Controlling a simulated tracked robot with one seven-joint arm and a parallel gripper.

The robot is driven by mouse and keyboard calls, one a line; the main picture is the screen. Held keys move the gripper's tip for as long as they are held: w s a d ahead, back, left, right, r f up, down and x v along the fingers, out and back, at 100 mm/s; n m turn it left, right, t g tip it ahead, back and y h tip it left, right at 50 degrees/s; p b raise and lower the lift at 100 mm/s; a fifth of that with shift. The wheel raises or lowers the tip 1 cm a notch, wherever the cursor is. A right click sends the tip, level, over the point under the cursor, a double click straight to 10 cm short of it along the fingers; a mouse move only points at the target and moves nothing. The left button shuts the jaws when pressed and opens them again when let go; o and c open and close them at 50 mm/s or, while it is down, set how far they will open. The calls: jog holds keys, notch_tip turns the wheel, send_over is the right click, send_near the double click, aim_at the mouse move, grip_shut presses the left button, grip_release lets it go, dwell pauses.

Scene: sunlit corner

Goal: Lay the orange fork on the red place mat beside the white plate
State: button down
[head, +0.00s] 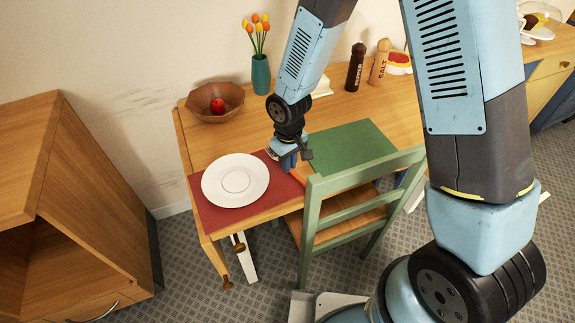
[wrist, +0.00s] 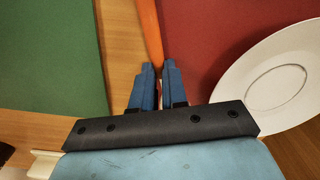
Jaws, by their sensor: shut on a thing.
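The orange fork (wrist: 151,35) is pinched between the fingertips of my gripper (wrist: 156,72), its far part reaching away from the jaws along the mat's edge. The fork also shows in the head view (head: 302,174), just in front of my gripper (head: 288,161). The red place mat (head: 284,194) lies on the wooden table, and the white plate (head: 235,192) rests on it. In the wrist view the mat (wrist: 212,40) is right of the fork and the plate (wrist: 282,85) farther right. I cannot tell whether the fork touches the mat; the jaws hide its near part.
A green mat (head: 345,146) lies right of the red one. A green chair (head: 312,225) stands at the table's front. Behind are a bowl (head: 214,103) with a red fruit, a tulip vase (head: 261,75), a pepper mill (head: 355,68) and a salt mill (head: 379,62).

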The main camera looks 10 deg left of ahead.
notch_tip(320, 180, up, 10)
jog(key=a+m, duration=0.1)
jog(key=m, duration=0.2)
jog(key=shift+w+a+f, duration=0.1)
jog(key=shift+f, duration=5)
jog(key=c, duration=1.2)
grip_release()
jog(key=shift+f, duration=0.1)
jog(key=shift+o, duration=0.2)
notch_tip(320, 180, up, 12)
jog(key=shift+r, duration=0.2)
